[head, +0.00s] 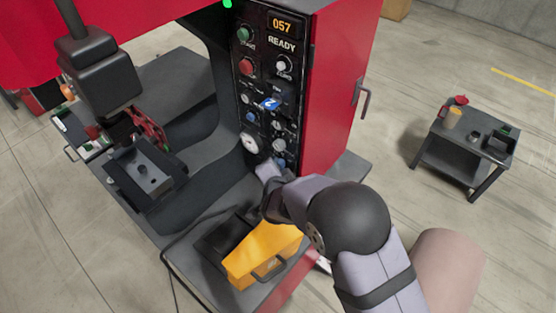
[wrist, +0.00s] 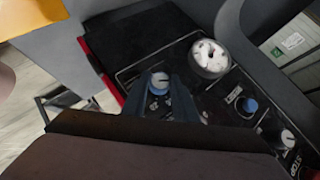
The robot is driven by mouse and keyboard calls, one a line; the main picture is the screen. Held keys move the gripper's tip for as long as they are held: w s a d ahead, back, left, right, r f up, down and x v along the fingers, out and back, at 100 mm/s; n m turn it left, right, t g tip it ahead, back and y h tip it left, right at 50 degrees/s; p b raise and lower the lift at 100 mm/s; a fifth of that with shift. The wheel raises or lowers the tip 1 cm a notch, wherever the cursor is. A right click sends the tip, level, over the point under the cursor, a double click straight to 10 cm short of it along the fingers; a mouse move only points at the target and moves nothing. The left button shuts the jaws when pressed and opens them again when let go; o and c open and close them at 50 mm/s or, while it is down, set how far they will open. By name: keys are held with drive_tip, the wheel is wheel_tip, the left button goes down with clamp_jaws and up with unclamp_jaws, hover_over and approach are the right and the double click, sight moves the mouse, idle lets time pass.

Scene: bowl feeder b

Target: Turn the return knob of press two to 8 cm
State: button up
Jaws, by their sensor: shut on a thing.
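The control panel (head: 263,95) of the red press carries a blue plate with a 2, an amber 057 display and several knobs and buttons. My gripper (head: 272,172) is at the panel's lower part, where its wrist hides some controls. In the wrist view, my gripper (wrist: 163,95) is shut on a small round knob (wrist: 160,80) with a blue body and pale face. The fingers sit on either side of it. Its label and scale are too small to read, so I cannot tell its setting.
A white gauge (head: 249,143) is close to my gripper, and another blue knob (wrist: 249,105) sits to its right in the wrist view. A yellow box (head: 262,252) stands below the panel. A grey cart (head: 463,140) stands apart at right on open floor.

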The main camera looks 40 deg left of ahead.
drive_tip(key=shift+a+r+n+g+h+p, duration=0.15)
drive_tip(key=shift+n+h+p, duration=0.3)
drive_tip(key=shift+h, duration=0.45)
drive_tip(key=shift+a+n+g+h+p, duration=0.15)
drive_tip(key=shift+n+h+p, duration=0.3)
drive_tip(key=shift+h, duration=0.45)
drive_tip(key=shift+a+r+n+h+p, duration=0.15)
drive_tip(key=shift+n+h+p, duration=0.3)
drive_tip(key=shift+h, duration=0.45)
drive_tip(key=o, duration=1.1)
drive_tip(key=shift+c, duration=0.2)
drive_tip(key=shift+s, duration=0.1)
drive_tip(key=b+v, duration=0.3)
drive_tip(key=v, duration=0.4)
drive_tip(key=shift+r, duration=0.15)
